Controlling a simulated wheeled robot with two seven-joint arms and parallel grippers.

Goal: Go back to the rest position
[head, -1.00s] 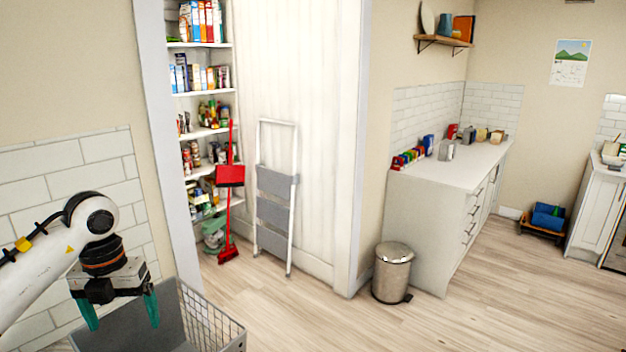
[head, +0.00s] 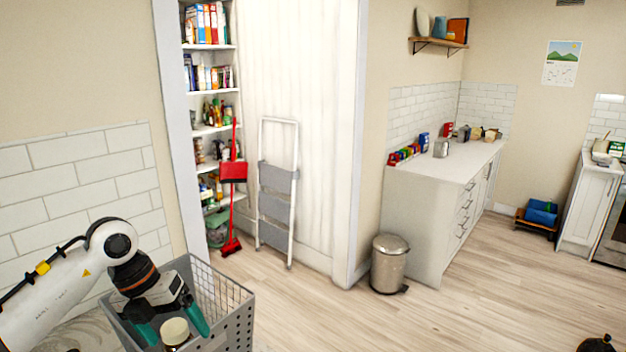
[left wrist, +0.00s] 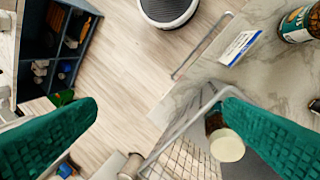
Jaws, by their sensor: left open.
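My left gripper (head: 172,322) is at the lower left of the head view, at the grey wire basket (head: 232,318). Its green fingers are apart, and in the left wrist view the gripper (left wrist: 165,120) shows empty space between them. A jar with a cream lid (head: 175,331) shows between the fingertips in the head view. In the left wrist view the jar (left wrist: 226,146) is beside the right finger, inside the basket's rim (left wrist: 185,124); no grip on it shows. My right gripper is not seen.
A marble-look surface (left wrist: 270,75) carries another jar (left wrist: 299,24) in the left wrist view. Pantry shelves (head: 212,90), a red broom and dustpan (head: 233,172), a step ladder (head: 277,190) and a bin (head: 390,264) stand beyond. Open floor (head: 320,318) lies right of the basket.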

